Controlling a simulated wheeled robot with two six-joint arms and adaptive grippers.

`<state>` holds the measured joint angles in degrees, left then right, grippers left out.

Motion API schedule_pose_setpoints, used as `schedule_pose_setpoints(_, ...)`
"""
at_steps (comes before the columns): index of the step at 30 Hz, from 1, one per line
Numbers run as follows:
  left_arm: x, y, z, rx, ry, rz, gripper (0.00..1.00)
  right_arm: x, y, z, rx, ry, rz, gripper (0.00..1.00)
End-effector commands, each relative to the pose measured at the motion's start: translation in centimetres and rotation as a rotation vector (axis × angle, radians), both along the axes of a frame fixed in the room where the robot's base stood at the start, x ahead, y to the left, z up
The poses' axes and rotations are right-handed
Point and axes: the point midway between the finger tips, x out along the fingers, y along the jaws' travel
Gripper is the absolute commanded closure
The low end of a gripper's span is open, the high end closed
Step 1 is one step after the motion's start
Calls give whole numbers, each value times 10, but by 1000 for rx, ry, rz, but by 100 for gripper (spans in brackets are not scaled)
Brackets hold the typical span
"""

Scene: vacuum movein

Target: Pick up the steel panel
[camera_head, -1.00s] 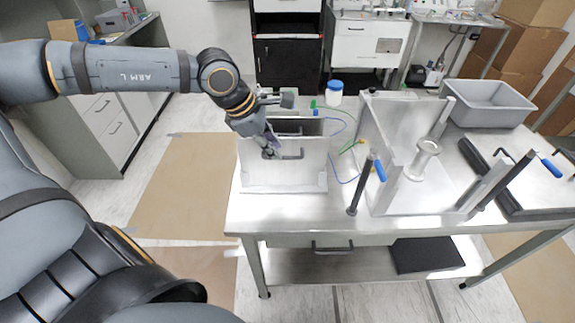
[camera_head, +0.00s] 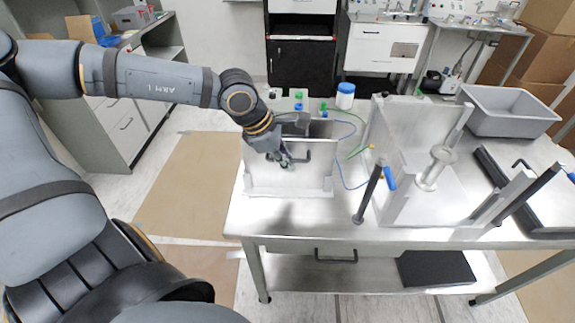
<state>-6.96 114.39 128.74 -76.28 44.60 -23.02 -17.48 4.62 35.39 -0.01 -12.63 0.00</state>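A pale steel panel (camera_head: 268,178) with a black bar handle (camera_head: 306,157) on its front stands upright at the left end of the steel table. A second upright panel stands close behind it, mostly hidden. My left gripper (camera_head: 289,163) is at the front panel's handle, its fingers overlapping the handle's left part. The fingers are small and dark here, so I cannot tell whether they are closed on the handle. My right gripper is out of view.
On the steel table (camera_head: 290,215), a larger pale frame with a spool-like post (camera_head: 436,165) stands right of centre. A black post with a blue grip (camera_head: 367,195) is in front of it. A grey bin (camera_head: 510,108), blue-lidded jar (camera_head: 345,96) and cables lie behind.

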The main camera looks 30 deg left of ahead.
Motion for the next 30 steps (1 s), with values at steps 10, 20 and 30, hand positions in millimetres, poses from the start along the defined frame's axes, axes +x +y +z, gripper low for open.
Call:
schedule_pose_setpoints(10, 0, 0, -1, 1, 2, 0, 100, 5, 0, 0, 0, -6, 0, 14)
schedule_pose_setpoints(20, 1, 1, 26, 4, -5, 1, 100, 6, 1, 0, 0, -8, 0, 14)
schedule_pose_setpoints(30, 0, 1, 94, 4, -1, 1, 100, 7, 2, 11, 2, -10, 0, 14)
